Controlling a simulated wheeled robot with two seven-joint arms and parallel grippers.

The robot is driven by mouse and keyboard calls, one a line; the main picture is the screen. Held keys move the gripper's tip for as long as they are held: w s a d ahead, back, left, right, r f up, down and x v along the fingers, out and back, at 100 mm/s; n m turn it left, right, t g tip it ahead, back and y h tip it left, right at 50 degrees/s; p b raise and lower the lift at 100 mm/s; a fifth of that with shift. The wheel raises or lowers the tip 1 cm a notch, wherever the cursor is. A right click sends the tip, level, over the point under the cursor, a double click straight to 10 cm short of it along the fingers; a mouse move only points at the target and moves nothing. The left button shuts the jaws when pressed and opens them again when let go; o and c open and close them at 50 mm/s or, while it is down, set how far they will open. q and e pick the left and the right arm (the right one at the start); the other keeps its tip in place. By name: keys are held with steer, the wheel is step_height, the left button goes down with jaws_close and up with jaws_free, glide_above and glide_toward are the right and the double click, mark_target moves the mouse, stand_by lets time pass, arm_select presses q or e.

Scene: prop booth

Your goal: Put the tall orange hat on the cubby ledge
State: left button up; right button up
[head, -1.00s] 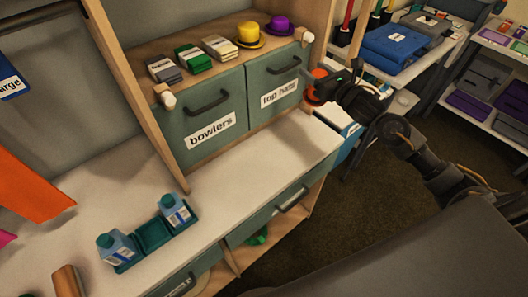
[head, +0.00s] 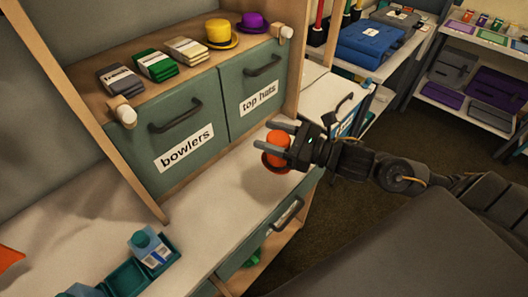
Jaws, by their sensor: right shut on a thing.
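The orange hat (head: 276,150) is in my right gripper (head: 277,140), whose two fingers are shut around it. I hold it in front of the top hats door, over the right end of the white counter. The fingers hide part of the hat, and its height is hard to judge. The cubby ledge (head: 142,103) is the wooden shelf top above the two green doors. A yellow hat (head: 220,34) and a purple hat (head: 252,22) stand at its right end. My left gripper is not in view.
Handles project from the bowlers door (head: 175,140) and top hats door (head: 250,95). A teal tray (head: 128,277) with cartons sits on the counter (head: 195,222).

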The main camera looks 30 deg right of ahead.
steer(key=w+d+f+p, duration=0.1)
steer(key=w+f, duration=0.2)
steer(key=w+d+f+p, duration=0.1)
steer(key=w+d+f, duration=0.1)
steer(key=w+f, duration=0.1)
steer(key=w+d+f+p, duration=0.1)
steer(key=w+d+f, duration=0.1)
steer(key=w+f, duration=0.1)
steer(key=shift+w+d+f, duration=0.1)
steer(key=shift+w+f, duration=0.25)
steer(key=shift+f, duration=0.3)
steer(key=shift+f+p, duration=0.3)
steer(key=shift+f, duration=0.25)
steer(key=shift+f, duration=0.1)
steer(key=o, duration=0.9)
steer(key=shift+o, duration=0.2)
